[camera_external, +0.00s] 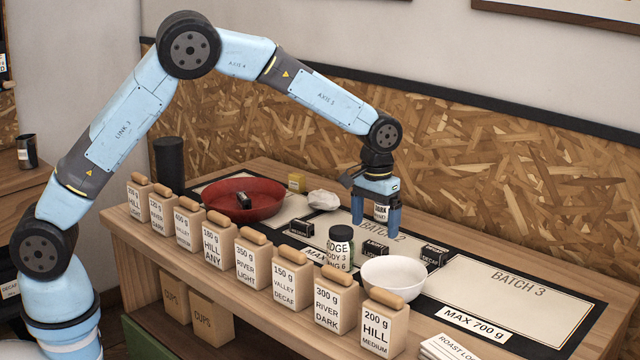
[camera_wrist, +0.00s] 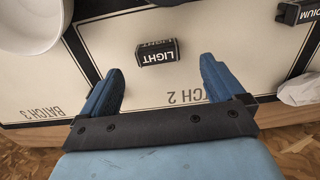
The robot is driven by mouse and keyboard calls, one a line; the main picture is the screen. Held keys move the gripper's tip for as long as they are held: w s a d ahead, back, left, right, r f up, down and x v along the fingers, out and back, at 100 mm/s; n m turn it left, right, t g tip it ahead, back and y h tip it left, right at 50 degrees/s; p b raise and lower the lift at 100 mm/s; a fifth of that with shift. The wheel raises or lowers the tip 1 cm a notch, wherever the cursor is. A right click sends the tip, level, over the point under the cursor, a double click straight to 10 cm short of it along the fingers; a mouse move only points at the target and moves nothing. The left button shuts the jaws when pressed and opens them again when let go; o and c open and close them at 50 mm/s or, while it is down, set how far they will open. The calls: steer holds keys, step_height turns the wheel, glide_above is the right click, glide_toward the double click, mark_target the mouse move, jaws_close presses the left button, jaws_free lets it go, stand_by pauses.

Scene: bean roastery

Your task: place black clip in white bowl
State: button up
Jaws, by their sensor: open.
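A black clip (camera_external: 374,248) lies on the board left of and just behind the white bowl (camera_external: 394,278). In the wrist view this appears to be the black clip labelled LIGHT (camera_wrist: 158,52), with the white bowl (camera_wrist: 30,22) at upper left. Other black block-shaped clips lie left (camera_external: 301,228) and right (camera_external: 434,254), and one (camera_external: 243,201) is in the red bowl. The left one seems to be the wrist view's MEDIUM clip (camera_wrist: 298,12). My gripper (camera_external: 375,222) is open, pointing down above the board. In the wrist view its spread fingertips (camera_wrist: 158,72) flank the LIGHT clip, apart from it.
A row of labelled wooden-topped blocks (camera_external: 248,262) lines the front edge. A dark jar (camera_external: 341,245) stands left of the white bowl. The red bowl (camera_external: 272,206) and a crumpled white item (camera_external: 323,199) are further left. BATCH 3 (camera_external: 515,300) is clear.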

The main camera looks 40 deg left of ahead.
mark_target(376, 244)
steer(key=f, duration=0.5)
steer(key=shift+w+d, duration=0.1)
steer(key=shift+d, duration=0.1)
steer(key=c, duration=1.2)
steer(key=shift+r, duration=0.1)
